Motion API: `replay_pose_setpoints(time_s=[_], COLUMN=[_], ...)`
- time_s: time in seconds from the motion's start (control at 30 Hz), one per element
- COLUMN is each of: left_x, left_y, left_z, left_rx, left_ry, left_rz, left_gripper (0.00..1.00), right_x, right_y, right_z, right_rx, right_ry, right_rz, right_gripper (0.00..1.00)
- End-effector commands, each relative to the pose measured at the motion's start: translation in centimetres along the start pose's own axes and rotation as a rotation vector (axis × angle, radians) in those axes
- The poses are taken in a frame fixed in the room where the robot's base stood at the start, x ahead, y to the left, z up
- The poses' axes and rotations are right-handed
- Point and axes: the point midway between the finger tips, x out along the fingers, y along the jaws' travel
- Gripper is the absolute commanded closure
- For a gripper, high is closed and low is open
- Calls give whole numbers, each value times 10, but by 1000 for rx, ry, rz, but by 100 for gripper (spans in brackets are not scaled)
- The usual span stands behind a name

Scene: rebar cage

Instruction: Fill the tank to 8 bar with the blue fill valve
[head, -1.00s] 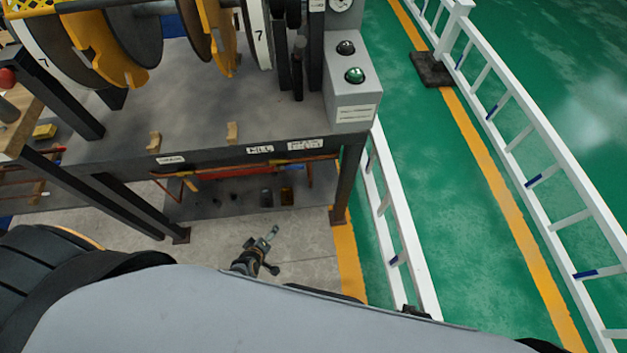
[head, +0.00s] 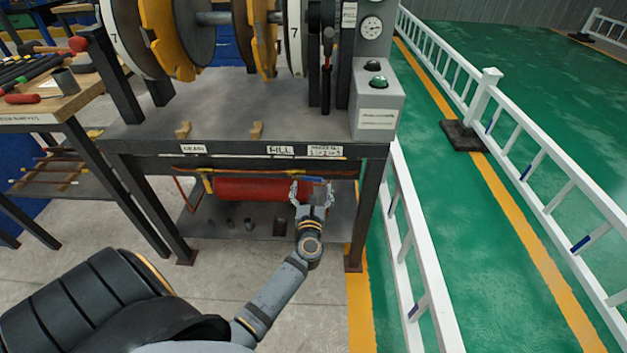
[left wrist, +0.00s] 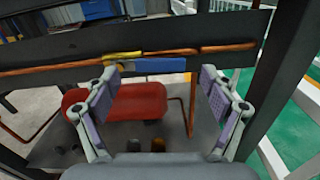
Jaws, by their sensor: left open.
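The red tank (head: 250,189) lies under the bench; it also shows in the left wrist view (left wrist: 135,101). The blue fill valve handle (left wrist: 160,66) lies along the copper pipe under the bench edge, and part of it shows in the head view (head: 314,179). My left gripper (head: 311,189) is open and empty below the FILL and target labels. In the left wrist view its fingers (left wrist: 160,87) stand either side of the blue handle, which appears beyond them; contact is not visible. The pressure gauge (head: 371,27) is too small to read. My right gripper is not in view.
White railings (head: 415,245) stand farther right. The floor in front is clear.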

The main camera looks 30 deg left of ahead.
Motion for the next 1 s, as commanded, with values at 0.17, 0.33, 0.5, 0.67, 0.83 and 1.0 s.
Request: replay_pose_setpoints(time_s=[0.17,0.33,0.5,0.67,0.83,1.0], left_x=[32,45,46,46,46,46], left_y=[0,0,0,0,0,0], left_z=[-1,-1,-1,-1,-1,-1], left_rx=[2,1,1,2,2,2], left_ry=[-1,1,1,1,1,1], left_rz=[0,0,-1,-1,-1,-1], left_gripper=[16,16,16,26,49,72], right_x=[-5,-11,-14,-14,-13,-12], right_y=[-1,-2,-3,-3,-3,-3], right_z=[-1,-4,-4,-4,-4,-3], right_rx=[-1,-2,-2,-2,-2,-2], right_ry=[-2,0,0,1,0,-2], right_rz=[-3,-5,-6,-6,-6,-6], right_gripper=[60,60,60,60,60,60])
